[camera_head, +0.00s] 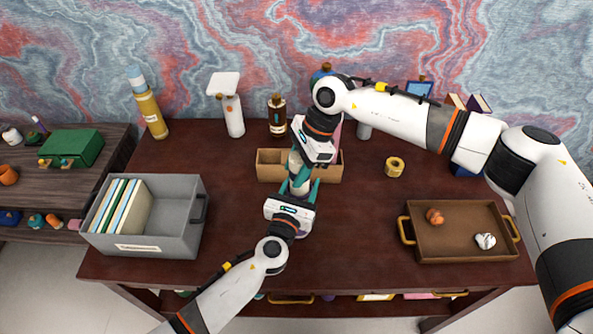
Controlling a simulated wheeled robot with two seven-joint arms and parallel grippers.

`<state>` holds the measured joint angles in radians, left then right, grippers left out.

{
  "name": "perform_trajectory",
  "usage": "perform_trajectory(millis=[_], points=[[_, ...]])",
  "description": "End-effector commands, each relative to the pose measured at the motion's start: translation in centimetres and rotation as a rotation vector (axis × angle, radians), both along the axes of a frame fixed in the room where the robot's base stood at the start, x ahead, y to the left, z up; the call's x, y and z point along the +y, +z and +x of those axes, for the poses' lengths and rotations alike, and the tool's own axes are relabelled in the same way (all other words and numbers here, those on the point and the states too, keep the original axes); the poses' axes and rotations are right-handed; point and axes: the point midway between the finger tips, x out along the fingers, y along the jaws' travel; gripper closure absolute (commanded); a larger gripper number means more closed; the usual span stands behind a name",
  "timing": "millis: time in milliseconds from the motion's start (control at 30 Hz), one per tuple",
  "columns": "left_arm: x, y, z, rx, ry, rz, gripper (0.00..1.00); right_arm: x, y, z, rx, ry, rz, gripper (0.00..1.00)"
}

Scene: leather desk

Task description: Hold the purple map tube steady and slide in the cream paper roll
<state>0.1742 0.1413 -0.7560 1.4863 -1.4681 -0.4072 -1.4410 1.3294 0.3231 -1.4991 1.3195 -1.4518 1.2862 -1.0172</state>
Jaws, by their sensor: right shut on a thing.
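My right gripper (299,172) points down over the middle of the desk, in front of the small wooden box. It is shut on a pale piece that looks like the cream paper roll (294,160), mostly hidden by the fingers. My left gripper (300,184) comes up from the front edge, its teal fingers spread apart just below the right one. The two grippers overlap in the view, and I cannot tell if they touch. I cannot make out the purple map tube for certain. A pinkish-mauve strip (337,132) shows behind the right gripper, partly hidden.
The wooden box (269,172) stands close behind the grippers. A grey file bin (193,239) is at left and a brown tray (462,248) at right. Bottles, including a tall yellow one (151,117), line the back. A yellow tape roll (394,167) lies right of centre.

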Motion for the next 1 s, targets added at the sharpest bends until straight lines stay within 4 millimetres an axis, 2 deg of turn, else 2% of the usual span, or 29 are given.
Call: perform_trajectory(millis=[100,433,467,600,867,1000], points=[[0.0,0.0,0.0,0.001,0.000,0.000,0.70,0.0,-1.2,0.0,0.001,-0.001,0.001,0.99],[0.0,0.0,0.0,0.001,0.000,0.000,0.70,0.0,-1.5,0.0,0.000,0.000,0.001,0.99],[0.0,0.0,0.0,0.001,0.000,0.000,0.70,0.0,-1.6,0.0,0.000,0.000,0.001,0.57],[0.0,0.0,0.0,0.001,0.000,0.000,0.70,0.0,-1.6,0.0,0.000,0.000,0.001,0.37],[0.0,0.0,0.0,0.001,0.000,0.000,0.70,0.0,-1.5,0.0,-0.001,0.000,0.000,0.37],[0.0,0.0,0.0,0.001,0.000,0.000,0.70,-0.2,-0.5,0.2,-0.003,0.000,0.001,0.37]])
